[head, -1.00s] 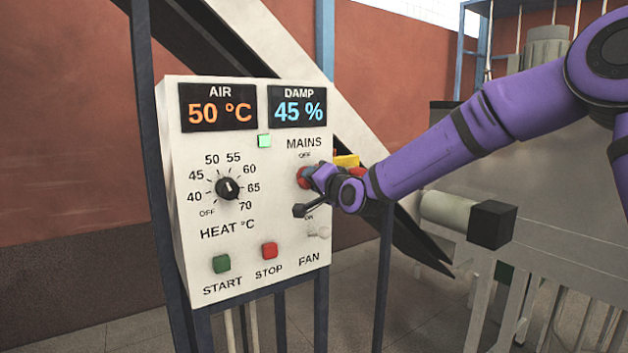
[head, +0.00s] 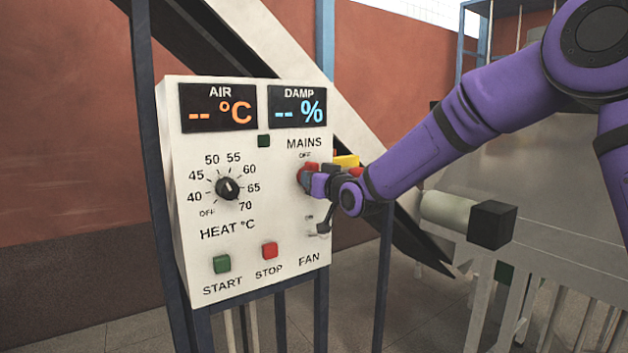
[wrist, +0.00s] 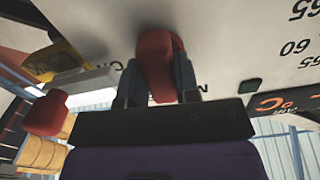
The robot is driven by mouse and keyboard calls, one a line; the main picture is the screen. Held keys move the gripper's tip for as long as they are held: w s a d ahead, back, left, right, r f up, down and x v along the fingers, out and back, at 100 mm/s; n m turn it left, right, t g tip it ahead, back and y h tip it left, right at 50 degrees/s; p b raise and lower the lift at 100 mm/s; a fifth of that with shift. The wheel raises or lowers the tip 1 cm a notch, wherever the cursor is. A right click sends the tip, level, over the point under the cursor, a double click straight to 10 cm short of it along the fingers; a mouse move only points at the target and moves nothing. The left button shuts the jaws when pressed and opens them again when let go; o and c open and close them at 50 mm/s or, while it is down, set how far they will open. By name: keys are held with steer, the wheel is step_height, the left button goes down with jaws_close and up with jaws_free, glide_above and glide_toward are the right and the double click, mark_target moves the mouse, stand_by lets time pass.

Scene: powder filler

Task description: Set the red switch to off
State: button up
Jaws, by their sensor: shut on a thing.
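The red switch (head: 306,174) sits under the MAINS label on the right of the white control panel (head: 180,240), with OFF printed above it. My gripper (head: 313,181) is at the panel, shut on the red switch and hiding part of it. In the wrist view the red switch (wrist: 157,62) stands between the two fingers of my gripper (wrist: 158,85). The displays read dashes for AIR (head: 219,108) and DAMP (head: 297,107). The small lamp (head: 264,141) below them is dark.
The heat dial (head: 228,189), green START button (head: 222,264), red STOP button (head: 270,250) and FAN switch (head: 320,230) are on the same panel. A yellow part (head: 346,161) is just behind my gripper. A black-ended roller (head: 492,224) stands to the right.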

steer(key=shift+f+n, duration=0.1)
steer(key=shift+n, duration=0.6)
steer(key=o, duration=0.9)
steer(key=shift+s, duration=0.1)
steer(key=v, duration=1)
steer(key=shift+s+d, duration=0.25)
steer(key=shift+d, duration=0.05)
